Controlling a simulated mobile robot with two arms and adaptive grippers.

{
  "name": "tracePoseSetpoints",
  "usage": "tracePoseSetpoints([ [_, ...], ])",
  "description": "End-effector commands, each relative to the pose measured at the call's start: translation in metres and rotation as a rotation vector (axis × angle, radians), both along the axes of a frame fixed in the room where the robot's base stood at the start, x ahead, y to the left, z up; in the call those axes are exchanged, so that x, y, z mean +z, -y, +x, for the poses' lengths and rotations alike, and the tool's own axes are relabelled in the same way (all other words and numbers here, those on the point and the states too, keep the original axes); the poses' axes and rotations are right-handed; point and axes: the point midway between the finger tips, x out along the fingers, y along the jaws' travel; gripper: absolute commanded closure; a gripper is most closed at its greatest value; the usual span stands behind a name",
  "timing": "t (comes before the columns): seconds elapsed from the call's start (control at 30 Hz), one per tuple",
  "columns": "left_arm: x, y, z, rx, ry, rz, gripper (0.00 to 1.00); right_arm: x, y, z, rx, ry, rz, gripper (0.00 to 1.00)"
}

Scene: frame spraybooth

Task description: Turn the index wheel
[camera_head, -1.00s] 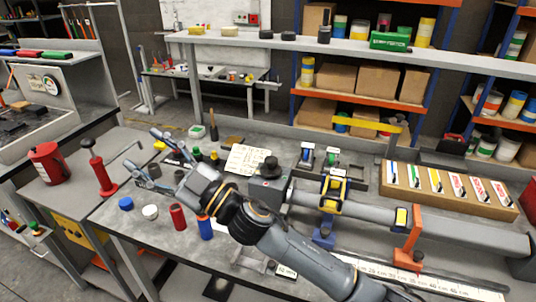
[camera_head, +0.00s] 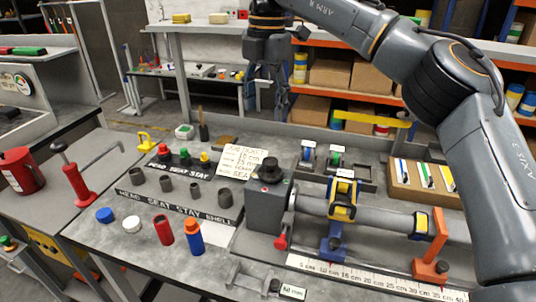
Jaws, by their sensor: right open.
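A grey block (camera_head: 266,207) stands on the bench at the middle, with a black round knob (camera_head: 269,170) on its top. The knob looks most like the index wheel, but no label on it can be read. A grey tube (camera_head: 385,215) runs right from the block through a yellow-and-blue clamp (camera_head: 343,199). My right gripper (camera_head: 272,92) hangs fingers-down above and behind the knob, clear of it. It is open and holds nothing. My left gripper is out of view.
A red lever (camera_head: 282,241) sits low on the block. Left of it is a labelled rack with grey sleeves (camera_head: 195,190). Caps and red and blue cylinders (camera_head: 194,238) stand in front. An orange bracket (camera_head: 431,250) and a ruler strip (camera_head: 350,277) lie right.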

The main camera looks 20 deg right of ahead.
Motion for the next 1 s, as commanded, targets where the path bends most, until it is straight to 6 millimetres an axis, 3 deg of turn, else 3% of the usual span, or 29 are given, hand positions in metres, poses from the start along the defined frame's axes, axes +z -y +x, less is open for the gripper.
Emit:
tracePoseSetpoints([
  [0.17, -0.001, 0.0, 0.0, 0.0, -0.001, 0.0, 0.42, 0.002, 0.015, -0.003, -0.043, -0.005, -0.041, 0.42],
  [0.7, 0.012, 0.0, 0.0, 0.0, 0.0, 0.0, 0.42, -0.1, 0.013, -0.003, -0.037, -0.006, -0.037, 0.42],
  [1.0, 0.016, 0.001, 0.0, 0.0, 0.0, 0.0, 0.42, -0.128, 0.012, -0.003, -0.038, -0.004, -0.036, 0.42],
])
